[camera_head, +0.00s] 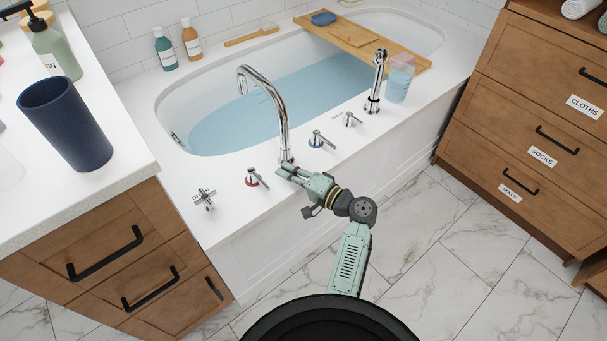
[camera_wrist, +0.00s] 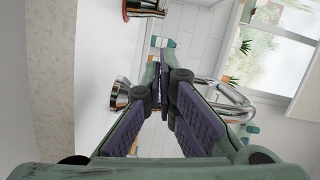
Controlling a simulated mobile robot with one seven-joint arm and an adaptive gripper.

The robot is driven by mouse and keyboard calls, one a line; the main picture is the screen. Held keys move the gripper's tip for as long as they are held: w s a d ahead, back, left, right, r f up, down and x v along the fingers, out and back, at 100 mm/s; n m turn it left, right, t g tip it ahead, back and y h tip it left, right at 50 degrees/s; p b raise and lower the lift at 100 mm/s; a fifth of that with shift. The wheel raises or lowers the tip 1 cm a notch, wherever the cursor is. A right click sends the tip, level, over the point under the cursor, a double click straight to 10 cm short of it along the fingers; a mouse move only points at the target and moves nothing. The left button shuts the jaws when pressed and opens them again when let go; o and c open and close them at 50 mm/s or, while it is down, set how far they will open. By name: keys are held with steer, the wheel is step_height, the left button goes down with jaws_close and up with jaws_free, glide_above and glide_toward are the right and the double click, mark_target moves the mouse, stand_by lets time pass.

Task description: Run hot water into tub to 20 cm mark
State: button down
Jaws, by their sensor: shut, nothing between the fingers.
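The white tub (camera_head: 205,87) holds pale blue water (camera_head: 300,98); no depth mark can be read. The curved chrome spout (camera_head: 283,115) arches over the water, with no clear stream visible. A chrome tap handle with a red ring (camera_head: 252,178) stands left of the spout's base, and one with a blue ring (camera_head: 321,140) stands to its right. My gripper (camera_head: 284,169) is shut and empty, close to the spout's base and right of the red-ringed handle. In the wrist view its fingers (camera_wrist: 165,92) are together, with the spout (camera_wrist: 235,98) to their right. Contact with the spout cannot be told.
A cross-shaped handle (camera_head: 204,199) is at the deck's left, its label unreadable. A small lever (camera_head: 352,119), hand shower (camera_head: 378,80) and clear cup (camera_head: 399,80) stand to the right. A wooden tray (camera_head: 345,35) spans the tub. A dark tumbler (camera_head: 66,122) stands on the left counter.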

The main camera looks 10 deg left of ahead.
steer(key=shift+s+a+f+p, duration=0.2)
steer(key=shift+s+a, duration=0.25)
steer(key=shift+s, duration=0.25)
steer(key=shift+s+a+f+p, duration=0.15)
steer(key=shift+s+a, duration=0.25)
steer(key=shift+s, duration=0.25)
steer(key=shift+s+a+m+t+h, duration=0.15)
steer(key=shift+s+m+t+h, duration=0.5)
steer(key=shift+t, duration=0.25)
steer(key=shift+s+a+m+t+h, duration=0.15)
steer(key=shift+s+m+t+h, duration=0.3)
steer(key=shift+m+t, duration=0.4)
steer(key=shift+s+a+f+t, duration=0.1)
steer(key=shift+s+a+t, duration=0.05)
steer(key=shift+s+t, duration=0.1)
steer(key=shift+s+a, duration=0.15)
steer(key=shift+s, duration=0.05)
